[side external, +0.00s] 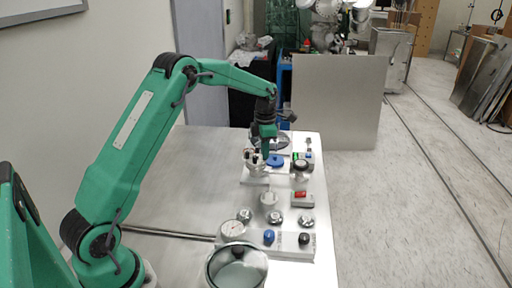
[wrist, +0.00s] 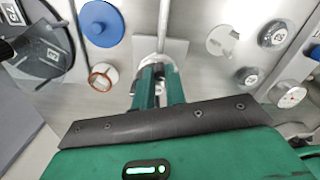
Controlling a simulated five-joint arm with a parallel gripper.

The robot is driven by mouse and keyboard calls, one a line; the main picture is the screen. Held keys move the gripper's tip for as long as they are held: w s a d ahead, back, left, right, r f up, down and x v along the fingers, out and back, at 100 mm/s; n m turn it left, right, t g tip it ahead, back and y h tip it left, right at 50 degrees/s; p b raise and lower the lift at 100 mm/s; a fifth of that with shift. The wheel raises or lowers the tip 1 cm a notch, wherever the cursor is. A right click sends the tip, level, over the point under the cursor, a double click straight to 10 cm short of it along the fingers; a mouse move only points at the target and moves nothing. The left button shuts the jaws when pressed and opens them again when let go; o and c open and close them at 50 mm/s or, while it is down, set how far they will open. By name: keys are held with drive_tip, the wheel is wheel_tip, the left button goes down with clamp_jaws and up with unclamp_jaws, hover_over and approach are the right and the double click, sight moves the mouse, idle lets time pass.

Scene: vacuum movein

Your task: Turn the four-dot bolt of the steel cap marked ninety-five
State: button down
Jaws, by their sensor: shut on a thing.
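A steel cap with upright bolts (side external: 255,168) stands on a pale block near the middle of the panel in the side view. My gripper (side external: 265,157) points down at this cap from above. In the wrist view my gripper (wrist: 158,88) has its green fingers close together, shut on a small bolt that they mostly hide. Steel (wrist: 160,62) shows just beyond the fingertips. I cannot read the dots on the held bolt or the cap's ninety-five mark in either view.
A blue disc (side external: 275,161) lies close to the cap. Knobs, a dial gauge (side external: 233,230) and a round glass-topped vessel (side external: 237,267) stand towards the front. A copper-ringed piece (wrist: 103,77) lies left of my fingers in the wrist view. The table's left part is bare.

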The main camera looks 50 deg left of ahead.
drive_tip(key=shift+m, duration=0.5)
drive_tip(key=m, duration=1.1)
idle(0.4)
drive_tip(key=c, duration=1.4)
unclamp_jaws()
drive_tip(key=shift+c, duration=0.2)
drive_tip(key=shift+r, duration=0.1)
drive_tip(key=shift+r, duration=3.85)
